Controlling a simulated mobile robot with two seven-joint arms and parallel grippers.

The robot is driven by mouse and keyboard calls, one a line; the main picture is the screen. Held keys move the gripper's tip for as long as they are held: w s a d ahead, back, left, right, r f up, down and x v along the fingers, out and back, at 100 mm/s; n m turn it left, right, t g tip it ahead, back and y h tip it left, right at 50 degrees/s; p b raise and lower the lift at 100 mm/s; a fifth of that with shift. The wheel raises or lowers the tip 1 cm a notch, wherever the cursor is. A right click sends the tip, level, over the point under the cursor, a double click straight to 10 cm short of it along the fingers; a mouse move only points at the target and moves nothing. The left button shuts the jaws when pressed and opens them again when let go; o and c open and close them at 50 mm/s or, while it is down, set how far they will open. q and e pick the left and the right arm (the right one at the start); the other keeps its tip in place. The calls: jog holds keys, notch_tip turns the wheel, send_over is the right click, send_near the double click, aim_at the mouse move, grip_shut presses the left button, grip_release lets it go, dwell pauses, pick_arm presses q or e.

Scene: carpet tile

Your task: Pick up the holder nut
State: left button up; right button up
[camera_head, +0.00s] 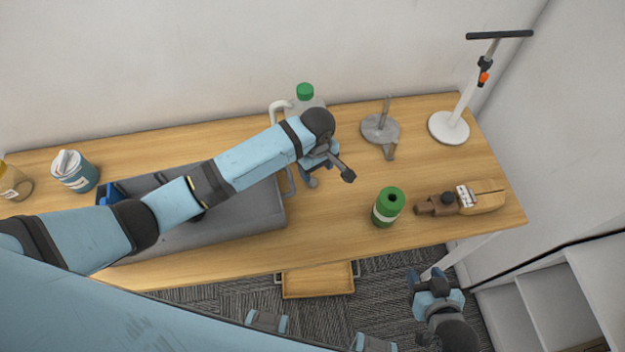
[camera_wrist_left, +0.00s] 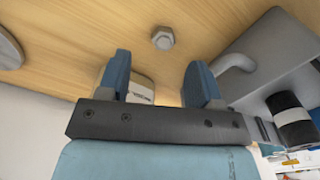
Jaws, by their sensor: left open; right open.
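The holder nut, a small grey hexagonal piece (camera_wrist_left: 163,38), lies on the wooden table in the left wrist view. It sits just beyond the gap between my left fingers, apart from both. In the head view I cannot make the nut out clearly near the left gripper. My left gripper (camera_head: 312,172) points down over the table beside the grey toolbox. It is open and empty, with both blue fingers showing in the left wrist view (camera_wrist_left: 160,80). My right gripper (camera_head: 428,278) is open and empty, in front of the table's front edge.
The grey toolbox (camera_head: 245,215) stands left of the left gripper. A green-capped bottle (camera_head: 305,93) is behind it. The table's middle front is clear.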

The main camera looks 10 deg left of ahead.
aim_at(314, 182)
pick_arm(q)
jog(key=f, duration=0.6)
jog(key=shift+s+a+f, duration=0.2)
jog(key=shift+a, duration=0.05)
jog(key=c, duration=0.9)
